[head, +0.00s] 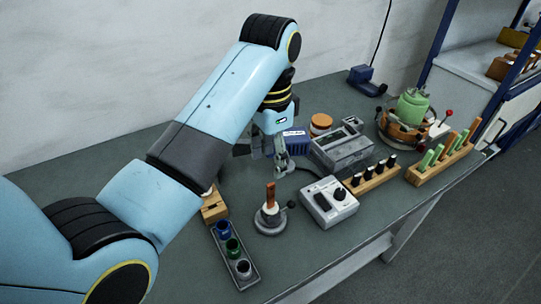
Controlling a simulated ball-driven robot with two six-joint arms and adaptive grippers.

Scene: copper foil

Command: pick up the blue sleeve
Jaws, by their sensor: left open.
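The blue sleeve (222,229) stands at the far end of a narrow grey tray (250,276) near the front of the bench. My right gripper is not in view.
A wooden block (213,207) stands just beyond the tray. A round stand with a copper-coloured piece (270,219) and a white control box (329,202) are to the right. Behind are a blue box (297,142), a grey machine (342,151) and wooden racks (372,181). The bench's front right is clear.

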